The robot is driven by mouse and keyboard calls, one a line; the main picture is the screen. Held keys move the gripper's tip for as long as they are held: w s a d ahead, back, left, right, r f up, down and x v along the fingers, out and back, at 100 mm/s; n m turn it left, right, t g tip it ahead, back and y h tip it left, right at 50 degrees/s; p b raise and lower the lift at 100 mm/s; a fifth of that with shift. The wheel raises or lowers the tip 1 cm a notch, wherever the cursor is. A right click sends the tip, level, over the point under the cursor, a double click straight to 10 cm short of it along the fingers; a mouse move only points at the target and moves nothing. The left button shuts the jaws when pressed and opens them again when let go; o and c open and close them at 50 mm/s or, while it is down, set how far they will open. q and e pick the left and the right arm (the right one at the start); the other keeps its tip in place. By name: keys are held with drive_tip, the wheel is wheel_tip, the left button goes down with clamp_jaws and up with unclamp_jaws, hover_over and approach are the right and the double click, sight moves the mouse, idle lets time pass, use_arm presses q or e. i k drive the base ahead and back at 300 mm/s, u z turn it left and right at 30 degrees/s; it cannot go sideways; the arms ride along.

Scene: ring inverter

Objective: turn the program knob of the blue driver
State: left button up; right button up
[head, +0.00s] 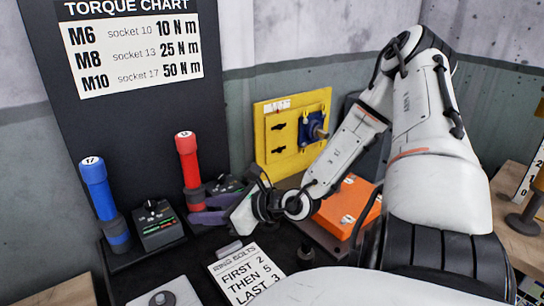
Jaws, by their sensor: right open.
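The blue driver (97,193) stands upright at the left of the dark bench, with a white cap marked 17. A dark control box with a program knob (151,206) on top and small coloured marks on its front stands just right of it. My right gripper (203,209) reaches in from the right, its purplish fingers open and empty near the foot of the red driver (189,160). It is apart from the blue driver's box, to the right of it. My left gripper is not in view.
A second control box (226,184) beside the red driver is partly hidden by my gripper. A yellow panel (275,152) with a blue fitting and an orange box (347,205) stand behind my right arm. A ring bolts card (246,274) lies in front. A torque chart (134,50) hangs behind.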

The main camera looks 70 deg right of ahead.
sight(150, 205)
drive_tip(key=u, duration=0.05)
drive_tip(key=k, duration=0.85)
drive_tip(key=z, duration=0.05)
